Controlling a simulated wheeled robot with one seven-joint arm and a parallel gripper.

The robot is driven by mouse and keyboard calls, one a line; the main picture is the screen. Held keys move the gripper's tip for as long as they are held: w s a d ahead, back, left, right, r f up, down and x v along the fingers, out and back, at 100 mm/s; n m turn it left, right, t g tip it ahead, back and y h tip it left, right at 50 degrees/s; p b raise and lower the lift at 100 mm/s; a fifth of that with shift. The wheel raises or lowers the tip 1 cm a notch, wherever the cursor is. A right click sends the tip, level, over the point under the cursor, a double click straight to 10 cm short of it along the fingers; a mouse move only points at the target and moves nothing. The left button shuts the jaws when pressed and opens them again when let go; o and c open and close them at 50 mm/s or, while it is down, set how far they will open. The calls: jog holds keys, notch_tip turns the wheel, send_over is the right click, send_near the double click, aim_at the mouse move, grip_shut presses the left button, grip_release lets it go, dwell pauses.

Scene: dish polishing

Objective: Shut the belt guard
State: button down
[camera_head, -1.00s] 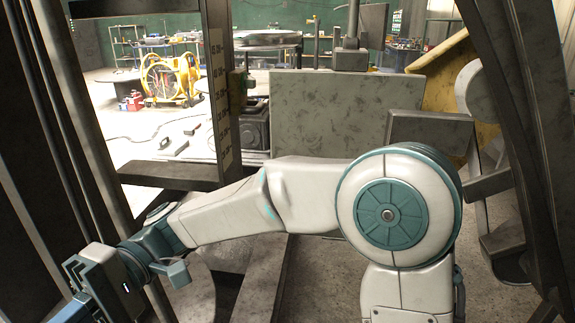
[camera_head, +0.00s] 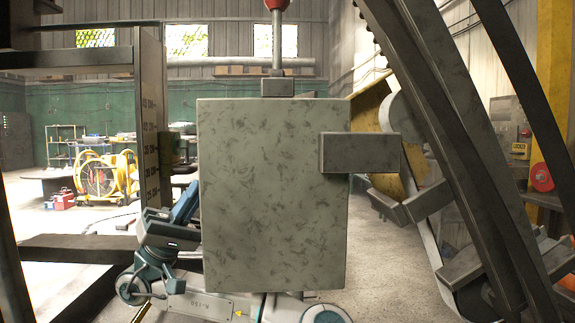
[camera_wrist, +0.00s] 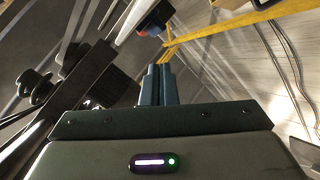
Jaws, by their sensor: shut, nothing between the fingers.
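A grey speckled panel (camera_head: 272,195) stands upright in the middle of the head view, with a dark grey block (camera_head: 360,153) at its right edge. A yellow sheet (camera_head: 369,113) shows behind it to the right, near a pale belt-like band (camera_head: 402,125). I cannot tell for sure which of these is the belt guard. My gripper (camera_head: 193,186) is at the panel's left edge in the picture, pointing up; contact is not clear. In the wrist view my gripper's fingers (camera_wrist: 164,68) are together, with nothing between them.
A post with a red knob (camera_head: 277,45) rises above the panel. Dark curved beams (camera_head: 450,110) fill the right side. A dark upright with a scale (camera_head: 150,125) stands left. A yellow reel (camera_head: 100,177) is farther back. In the wrist view a yellow bar (camera_wrist: 240,27) crosses the top.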

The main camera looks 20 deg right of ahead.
jog(key=w+d+r+n+y+p, duration=0.15)
jog(key=w+d, duration=0.25)
jog(key=d, duration=0.5)
jog(key=w+d+n+y+p, duration=0.1)
jog(key=w+d+n, duration=0.1)
jog(key=w+d, duration=0.5)
jog(key=n+g+y+p, duration=0.1)
jog(key=n+g+y, duration=0.1)
jog(key=y, duration=0.2)
send_near(426, 164)
jog(key=w+d+r, duration=0.1)
jog(key=w+d, duration=0.1)
jog(key=d, duration=0.1)
jog(key=shift+m, duration=0.25)
jog(key=shift+s+d+r+b, duration=0.3)
jog(key=shift+s+r+b, duration=0.05)
jog(key=shift+s, duration=0.3)
jog(key=shift+s+d+r+b, duration=0.3)
jog(key=shift+s+r, duration=0.05)
jog(key=shift+s, duration=0.25)
jog(key=shift+s+d+r+b, duration=0.35)
jog(key=shift+s, duration=0.3)
